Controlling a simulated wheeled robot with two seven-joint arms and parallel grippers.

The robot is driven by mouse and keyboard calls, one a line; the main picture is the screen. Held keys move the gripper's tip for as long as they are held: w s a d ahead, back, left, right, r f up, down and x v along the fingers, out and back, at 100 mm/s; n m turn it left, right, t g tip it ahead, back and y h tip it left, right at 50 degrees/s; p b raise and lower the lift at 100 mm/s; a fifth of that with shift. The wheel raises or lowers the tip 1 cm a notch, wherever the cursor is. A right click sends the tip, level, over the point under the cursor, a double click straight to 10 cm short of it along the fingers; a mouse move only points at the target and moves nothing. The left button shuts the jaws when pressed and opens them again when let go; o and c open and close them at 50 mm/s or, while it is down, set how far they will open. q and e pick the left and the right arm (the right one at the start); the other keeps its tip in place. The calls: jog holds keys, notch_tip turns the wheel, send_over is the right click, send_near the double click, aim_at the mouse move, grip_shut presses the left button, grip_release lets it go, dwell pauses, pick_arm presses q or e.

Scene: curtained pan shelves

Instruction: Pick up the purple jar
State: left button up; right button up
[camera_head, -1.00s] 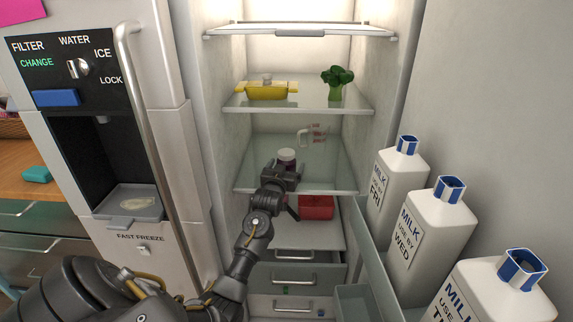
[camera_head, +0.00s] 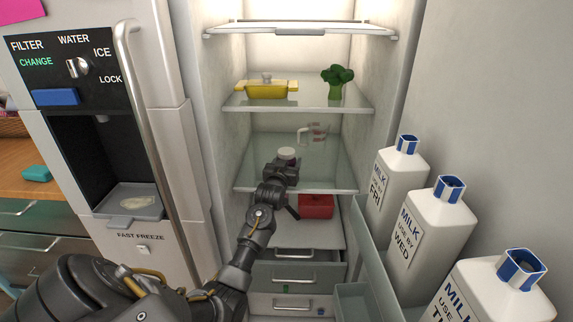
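The purple jar (camera_head: 287,152) stands on a glass shelf in the open fridge. Its pale lid shows just above my gripper, and most of its body is hidden behind it. My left gripper (camera_head: 283,164) is at the jar, on its near side. Its fingers are small and dark, and I cannot tell whether they are apart or closed on the jar. My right gripper is not in view.
A clear measuring cup (camera_head: 314,133) stands behind the jar to the right. A yellow dish (camera_head: 266,90) and broccoli (camera_head: 337,82) are on the shelf above. A red container (camera_head: 317,207) sits below. Milk bottles (camera_head: 401,180) line the door at the right.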

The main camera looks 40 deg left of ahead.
pick_arm(q)
jog(key=shift+r, duration=0.65)
jog(key=shift+s+d+r, duration=0.1)
jog(key=shift+s+r, duration=0.05)
jog(key=shift+s, duration=0.05)
jog(key=b+v, duration=0.1)
jog(key=v, duration=1.6)
jog(key=shift+s, duration=0.3)
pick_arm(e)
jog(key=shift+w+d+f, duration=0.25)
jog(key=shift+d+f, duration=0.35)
